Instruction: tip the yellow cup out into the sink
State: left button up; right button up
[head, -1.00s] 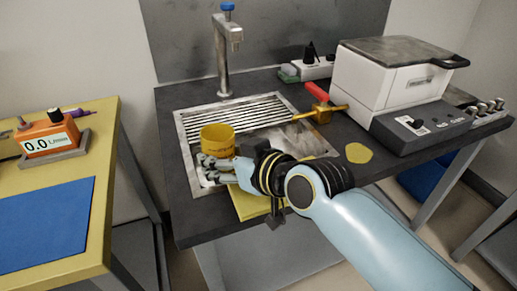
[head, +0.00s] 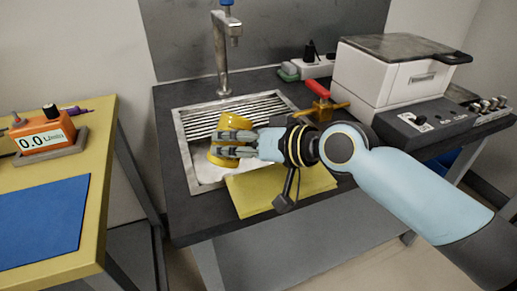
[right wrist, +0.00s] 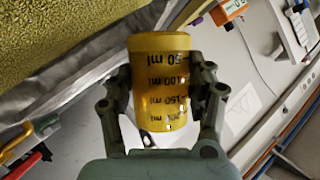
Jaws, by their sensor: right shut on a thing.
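In the right wrist view the cup (right wrist: 160,85) sits between both fingers of the right gripper (right wrist: 165,95), with black millilitre marks facing the camera. I cannot tell whether anything is inside it or coming out. The sink has a ribbed metal part at its back and a steel tap (head: 222,60) behind. My left gripper is not in view.
A yellow mat (head: 255,200) lies at the sink's front right, under my right forearm. A red-handled brass item (head: 320,100) and a white machine (head: 395,75) stand to the right. On the left table are an orange meter (head: 43,138) and a blue mat (head: 40,220).

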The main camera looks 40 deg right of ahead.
jog(key=shift+w+d+f+m+y+b, duration=0.1)
jog(key=shift+d+f+m+y+b, duration=0.2)
jog(key=shift+d+b, duration=0.05)
jog(key=shift+r, duration=0.1)
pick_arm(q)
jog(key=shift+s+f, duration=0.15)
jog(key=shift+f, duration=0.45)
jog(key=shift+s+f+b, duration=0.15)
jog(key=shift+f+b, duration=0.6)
pick_arm(e)
jog(key=shift+d+f+m+y, duration=0.1)
jog(key=shift+f+m+y, duration=0.2)
jog(key=shift+m+y, duration=0.15)
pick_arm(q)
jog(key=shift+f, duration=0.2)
pick_arm(e)
jog(key=shift+r+m+y, duration=0.35)
jog(key=shift+r+m, duration=0.1)
jog(key=shift+m, duration=0.3)
pick_arm(q)
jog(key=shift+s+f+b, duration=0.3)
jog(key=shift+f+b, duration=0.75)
jog(key=shift+b, duration=0.1)
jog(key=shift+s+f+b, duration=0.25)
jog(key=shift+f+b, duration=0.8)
jog(key=shift+b, duration=0.1)
pick_arm(e)
jog(key=shift+d+f+m+y, duration=0.1)
jog(key=shift+f+m+y, duration=0.55)
jog(key=shift+m+y, duration=0.4)
